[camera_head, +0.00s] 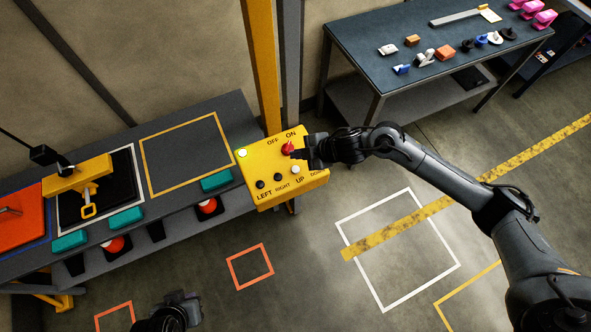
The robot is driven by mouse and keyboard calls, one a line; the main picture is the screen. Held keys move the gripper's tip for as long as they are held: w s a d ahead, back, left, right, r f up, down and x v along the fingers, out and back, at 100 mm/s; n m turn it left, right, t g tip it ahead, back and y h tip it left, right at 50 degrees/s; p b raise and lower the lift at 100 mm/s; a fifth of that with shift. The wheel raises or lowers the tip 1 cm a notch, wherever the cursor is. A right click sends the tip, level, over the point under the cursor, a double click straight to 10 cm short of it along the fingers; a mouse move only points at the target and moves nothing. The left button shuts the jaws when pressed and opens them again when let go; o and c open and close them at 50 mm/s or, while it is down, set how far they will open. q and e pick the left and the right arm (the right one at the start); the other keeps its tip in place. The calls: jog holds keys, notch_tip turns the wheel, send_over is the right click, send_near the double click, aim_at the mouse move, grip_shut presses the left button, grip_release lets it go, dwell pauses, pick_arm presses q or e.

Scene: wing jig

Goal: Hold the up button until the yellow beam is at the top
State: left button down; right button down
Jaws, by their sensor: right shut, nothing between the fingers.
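The white up button (296,170) is in plain view. My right gripper (304,151) is shut and empty, just right of the red switch and above the up button in the picture; I cannot tell if it touches the switch. A short yellow beam (78,175) with a yellow hook hangs over the left bench. My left gripper (182,303) shows partly at the bottom edge, its fingers unclear.
A yellow post (262,70) stands behind the control box. The left bench (120,142) holds teal blocks (126,218) and a red-orange panel (18,222). A blue-grey table (370,42) with small parts stands at the upper right.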

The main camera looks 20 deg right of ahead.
jog(key=b, duration=0.4)
send_over(298, 171)
notch_tip(298, 171, down, 5)
jog(key=shift+r, duration=0.1)
jog(key=shift+f+b, duration=0.45)
jog(key=shift+f, duration=0.5)
dwell(0.4)
dwell(0.5)
jog(key=shift+f, duration=0.2)
jog(key=shift+f, duration=0.2)
jog(key=shift+f, duration=0.1)
dwell(0.4)
